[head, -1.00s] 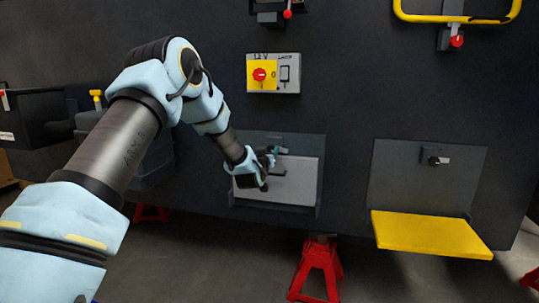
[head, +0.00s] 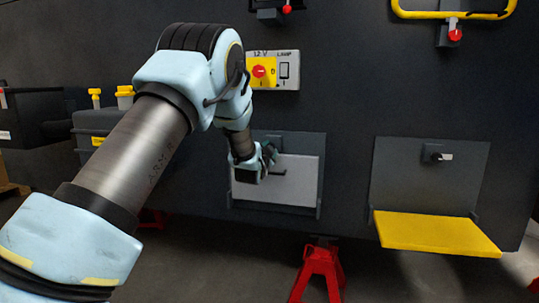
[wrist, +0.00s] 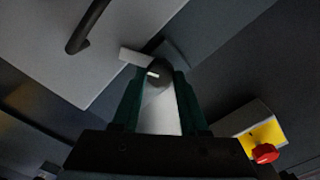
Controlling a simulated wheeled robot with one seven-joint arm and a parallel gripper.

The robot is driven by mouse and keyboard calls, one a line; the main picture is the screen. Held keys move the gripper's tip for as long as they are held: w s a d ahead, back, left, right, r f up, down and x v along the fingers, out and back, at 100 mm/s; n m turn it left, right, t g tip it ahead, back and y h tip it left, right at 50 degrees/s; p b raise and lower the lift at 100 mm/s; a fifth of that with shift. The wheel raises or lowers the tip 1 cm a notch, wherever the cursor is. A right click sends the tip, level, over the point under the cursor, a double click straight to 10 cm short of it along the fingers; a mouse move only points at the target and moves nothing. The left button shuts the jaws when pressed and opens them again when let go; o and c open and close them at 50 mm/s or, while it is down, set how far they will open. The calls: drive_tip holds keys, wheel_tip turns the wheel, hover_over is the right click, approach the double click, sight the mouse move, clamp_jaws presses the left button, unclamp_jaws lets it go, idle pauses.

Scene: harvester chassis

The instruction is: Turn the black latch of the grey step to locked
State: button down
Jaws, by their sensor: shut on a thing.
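The grey step (head: 300,182) is folded up flat against the dark chassis wall, with a dark bar handle on it. Its latch is mostly hidden by my gripper (head: 270,153) in the head view. In the wrist view the black latch knob (wrist: 158,75) sits between the tips of my dark green fingers (wrist: 158,84), which are shut on it. A pale tab (wrist: 136,58) points from the knob to the upper left and appears to overlap the edge of the grey step (wrist: 105,60). The step's handle (wrist: 84,28) is beyond it.
A switch panel (head: 287,82) with a red knob is above the latch and close to my forearm. A yellow step (head: 435,232) is folded down at the right, under its own black latch (head: 432,153). A red jack stand (head: 320,270) is below.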

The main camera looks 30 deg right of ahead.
drive_tip(key=m+b, duration=0.1)
drive_tip(key=m, duration=0.4)
drive_tip(key=shift+f+b, duration=0.15)
drive_tip(key=shift+b, duration=0.25)
idle(0.3)
drive_tip(key=shift+c, duration=2.2)
unclamp_jaws()
drive_tip(key=shift+s, duration=0.1)
drive_tip(key=v, duration=1)
drive_tip(key=shift+s+a, duration=0.25)
drive_tip(key=shift+a, duration=0.05)
